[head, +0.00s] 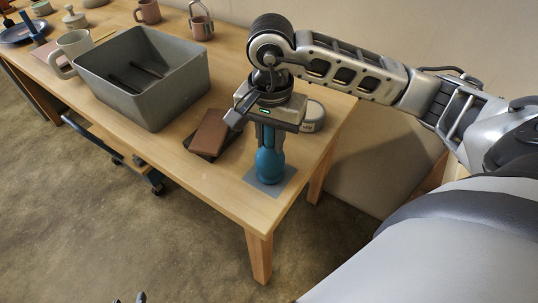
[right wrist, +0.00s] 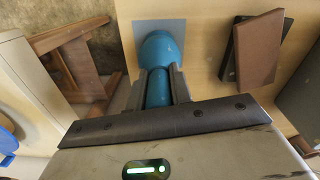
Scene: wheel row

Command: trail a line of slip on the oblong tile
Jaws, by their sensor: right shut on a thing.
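A blue bulb-shaped bottle, which looks like the slip trailer (head: 269,165), stands on a small grey mat (head: 286,184) near the table's front right corner. My right gripper (head: 267,137) is above it, pointing down and shut on its narrower part. The right wrist view shows the bottle (right wrist: 160,50) between the two fingers (right wrist: 158,84). The brown oblong tile (head: 211,133) lies just left of the gripper on a dark slab (head: 231,145); it also shows in the right wrist view (right wrist: 261,48). Only small tips of my left gripper (head: 135,298) show at the bottom edge.
A large grey bin (head: 180,96) with dark bars inside stands left of the tile. A round lidded container (head: 313,118) is behind the gripper. A white mug (head: 76,48) and several pots are farther left. The table's front edge runs close by.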

